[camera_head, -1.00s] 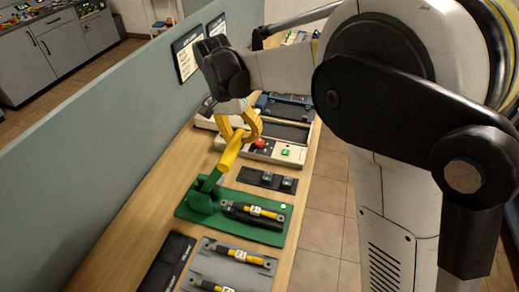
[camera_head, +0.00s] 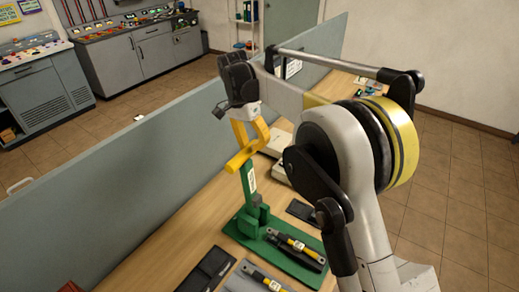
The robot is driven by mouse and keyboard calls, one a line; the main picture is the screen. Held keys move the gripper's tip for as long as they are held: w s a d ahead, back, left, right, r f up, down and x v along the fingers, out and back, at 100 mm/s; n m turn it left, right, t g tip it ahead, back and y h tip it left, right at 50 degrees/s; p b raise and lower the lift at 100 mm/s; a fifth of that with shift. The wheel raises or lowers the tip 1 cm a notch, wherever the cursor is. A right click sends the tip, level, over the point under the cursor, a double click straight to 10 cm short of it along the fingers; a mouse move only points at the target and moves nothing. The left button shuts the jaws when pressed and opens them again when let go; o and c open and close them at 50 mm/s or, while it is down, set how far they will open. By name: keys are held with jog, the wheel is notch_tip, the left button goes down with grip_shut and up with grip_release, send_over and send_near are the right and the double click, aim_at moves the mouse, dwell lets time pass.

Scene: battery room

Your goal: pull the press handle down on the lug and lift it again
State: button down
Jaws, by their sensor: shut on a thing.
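The green press (camera_head: 254,218) stands on a green base plate on the bench. Its green lever (camera_head: 249,183) rises nearly upright and carries a white label. A yellow handle (camera_head: 237,163) is at the lever's top. My gripper (camera_head: 252,151) has yellow fingers and is shut around the handle from above. A dark cable piece with a yellow band (camera_head: 301,247) lies on the base plate to the right of the press. The lug at its end by the press is too small to make out clearly.
A grey-green partition (camera_head: 130,200) runs along the bench's left side. Another grey tray (camera_head: 250,278) with a banded cable lies in front, beside a black case (camera_head: 203,275). Pale devices (camera_head: 268,165) stand behind the press. Tiled floor is open at right.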

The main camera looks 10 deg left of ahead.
jog(key=shift+w+a, duration=0.1)
jog(key=shift+a, duration=0.05)
jog(key=c, duration=1.1)
grip_release()
jog(key=shift+o, duration=0.2)
notch_tip(320, 180, up, 12)
jog(key=a, duration=0.2)
jog(key=shift+w, duration=0.4)
jog(key=shift+a+f, duration=0.1)
jog(key=shift+f, duration=0.05)
